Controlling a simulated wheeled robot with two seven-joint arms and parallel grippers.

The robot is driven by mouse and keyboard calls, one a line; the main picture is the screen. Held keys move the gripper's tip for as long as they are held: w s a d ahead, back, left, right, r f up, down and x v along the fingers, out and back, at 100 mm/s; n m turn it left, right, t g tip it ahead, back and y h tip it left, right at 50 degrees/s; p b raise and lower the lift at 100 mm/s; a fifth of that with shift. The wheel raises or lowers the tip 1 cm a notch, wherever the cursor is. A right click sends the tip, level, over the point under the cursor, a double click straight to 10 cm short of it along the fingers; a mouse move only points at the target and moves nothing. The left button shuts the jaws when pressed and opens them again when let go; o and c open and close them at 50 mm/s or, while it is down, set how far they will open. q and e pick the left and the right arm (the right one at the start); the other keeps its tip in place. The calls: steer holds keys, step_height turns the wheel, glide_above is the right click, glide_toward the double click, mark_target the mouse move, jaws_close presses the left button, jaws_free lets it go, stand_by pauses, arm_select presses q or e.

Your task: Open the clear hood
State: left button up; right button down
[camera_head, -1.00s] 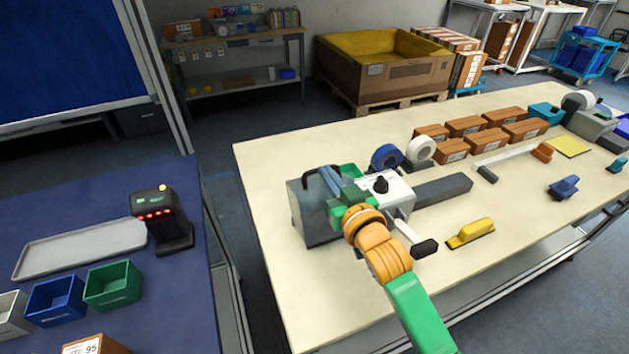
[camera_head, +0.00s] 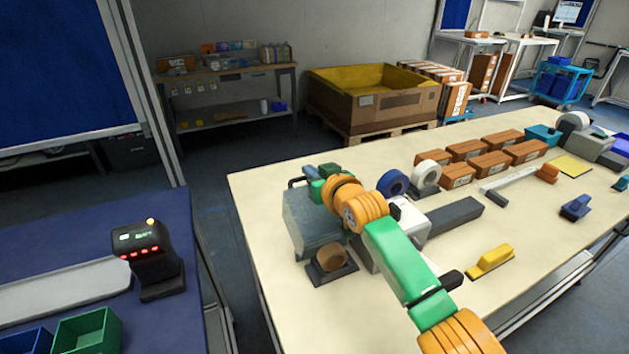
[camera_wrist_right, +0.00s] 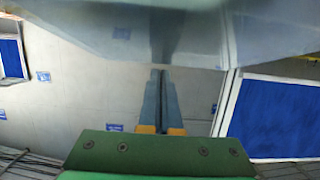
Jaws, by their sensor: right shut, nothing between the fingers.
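The clear hood (camera_head: 308,228) shows as a grey, see-through box on the near left part of the cream table, beside a white machine body. I cannot tell whether it is shut or partly raised. A black handle loop (camera_head: 294,183) shows at its upper left. My right gripper (camera_head: 309,171) is shut and empty at the top of the hood, close to the handle; I cannot tell whether they touch. In the right wrist view, its fingers (camera_wrist_right: 160,100) lie together below a glossy see-through surface that fills the top. My arm hides part of the machine. The left gripper is out of view.
A brown tape roll (camera_head: 332,257) on a dark stand is just in front of the hood. Blue (camera_head: 393,182) and white tape rolls, brown boxes (camera_head: 490,163) and a yellow-handled tool (camera_head: 490,260) lie rightward. A black scanner (camera_head: 150,258) stands on the blue table at left.

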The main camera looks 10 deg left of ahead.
steer(key=shift+w+a+f+b, duration=0.25)
steer(key=shift+w+a+b, duration=0.05)
steer(key=shift+w+b, duration=0.05)
steer(key=shift+r, duration=0.1)
stand_by(0.6)
